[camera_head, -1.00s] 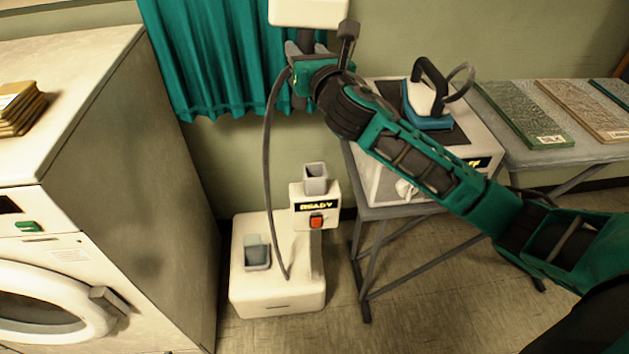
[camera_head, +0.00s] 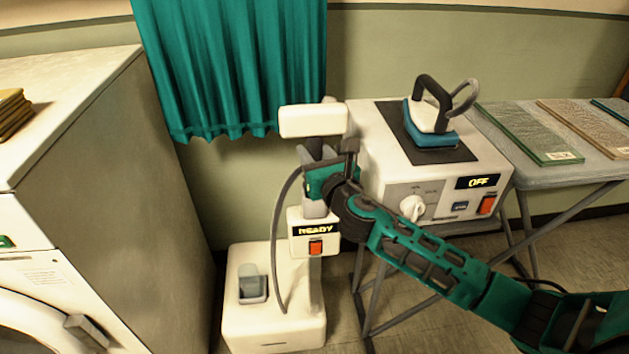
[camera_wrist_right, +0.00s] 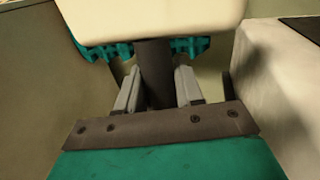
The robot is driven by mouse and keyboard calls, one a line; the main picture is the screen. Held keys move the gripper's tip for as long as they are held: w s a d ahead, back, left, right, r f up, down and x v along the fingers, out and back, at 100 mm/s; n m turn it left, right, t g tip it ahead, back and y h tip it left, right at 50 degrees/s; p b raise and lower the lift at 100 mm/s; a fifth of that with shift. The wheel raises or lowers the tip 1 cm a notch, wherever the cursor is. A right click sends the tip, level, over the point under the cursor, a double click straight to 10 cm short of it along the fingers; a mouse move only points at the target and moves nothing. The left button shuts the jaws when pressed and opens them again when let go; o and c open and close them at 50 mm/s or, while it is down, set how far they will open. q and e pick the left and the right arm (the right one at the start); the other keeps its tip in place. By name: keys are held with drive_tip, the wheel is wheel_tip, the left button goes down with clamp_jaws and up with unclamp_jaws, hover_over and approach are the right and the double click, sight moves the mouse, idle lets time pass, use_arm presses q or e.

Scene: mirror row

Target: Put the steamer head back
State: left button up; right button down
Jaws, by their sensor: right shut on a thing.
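The steamer head (camera_head: 312,121) is a white block on a dark upright handle. My right gripper (camera_head: 314,160) is shut on the handle just below the block. In the right wrist view the dark handle (camera_wrist_right: 154,75) stands between the two grey fingers, under the white block. The steamer base (camera_head: 275,325) is white, with a post carrying a "READY" panel (camera_head: 315,229) and a grey cup-shaped holder (camera_head: 314,208) on top. The gripper is right above this holder and partly covers it. I cannot tell whether the handle's lower end is inside it. My left gripper is not in view.
A dark hose (camera_head: 277,235) arcs from the head to the base. A white ironing unit (camera_head: 375,165) reading "OFF", with an iron (camera_head: 432,115), stands close on the right. A white washer (camera_head: 100,180) stands left. A teal curtain (camera_head: 230,70) hangs behind.

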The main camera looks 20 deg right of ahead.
drive_tip(key=shift+f, duration=0.3)
wheel_tip(320, 180, down, 4)
drive_tip(key=shift+r+b, duration=0.15)
drive_tip(key=shift+b, duration=0.95)
drive_tip(key=shift+f, duration=0.2)
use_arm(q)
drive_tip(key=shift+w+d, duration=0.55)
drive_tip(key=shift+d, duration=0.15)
use_arm(e)
drive_tip(key=shift+r, duration=0.1)
drive_tip(key=c, duration=0.7)
unclamp_jaws()
drive_tip(key=shift+f, duration=0.25)
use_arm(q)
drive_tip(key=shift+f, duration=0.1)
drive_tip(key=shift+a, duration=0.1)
use_arm(e)
drive_tip(key=shift+r, duration=0.1)
